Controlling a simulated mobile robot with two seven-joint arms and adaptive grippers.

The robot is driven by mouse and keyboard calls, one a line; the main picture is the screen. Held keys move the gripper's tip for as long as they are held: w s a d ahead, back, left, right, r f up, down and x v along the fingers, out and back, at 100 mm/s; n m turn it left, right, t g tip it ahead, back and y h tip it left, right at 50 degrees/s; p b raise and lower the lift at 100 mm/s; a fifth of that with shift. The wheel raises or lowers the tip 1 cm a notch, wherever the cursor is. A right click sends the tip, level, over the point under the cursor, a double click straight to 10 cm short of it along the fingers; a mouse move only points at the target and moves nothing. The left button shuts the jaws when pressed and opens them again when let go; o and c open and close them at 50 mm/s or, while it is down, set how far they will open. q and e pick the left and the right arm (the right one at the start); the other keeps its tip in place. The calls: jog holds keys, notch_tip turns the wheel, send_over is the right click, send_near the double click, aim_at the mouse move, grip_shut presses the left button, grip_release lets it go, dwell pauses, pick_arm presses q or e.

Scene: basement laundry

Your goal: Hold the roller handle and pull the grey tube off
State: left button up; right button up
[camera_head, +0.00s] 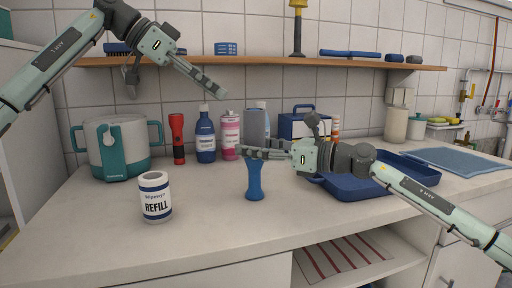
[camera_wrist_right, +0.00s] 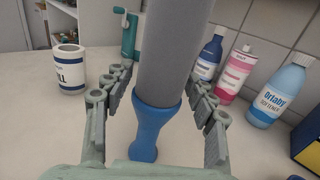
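A roller stands upright on the counter, with a blue handle (camera_head: 254,183) below and a grey tube (camera_head: 255,124) on top. In the right wrist view the blue handle (camera_wrist_right: 152,130) and grey tube (camera_wrist_right: 168,50) stand between the fingers of my right gripper (camera_wrist_right: 160,88), with gaps visible on both sides. My right gripper (camera_head: 262,153) is open around the roller near where tube and handle meet, and its fingers hide that part in the head view. My left gripper (camera_head: 205,82) is in the air at upper left, empty, seen side-on, so its opening is unclear.
A white REFILL roll (camera_head: 155,203) stands at the front left. A white-and-teal pot (camera_head: 117,150), red flashlight (camera_head: 178,138), blue bottle (camera_head: 205,138) and pink bottle (camera_head: 229,138) stand behind. A blue tray (camera_head: 345,187) lies right, under my right arm. A wooden shelf (camera_head: 270,62) runs above.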

jog(key=c, duration=0.9)
jog(key=o, duration=1.2)
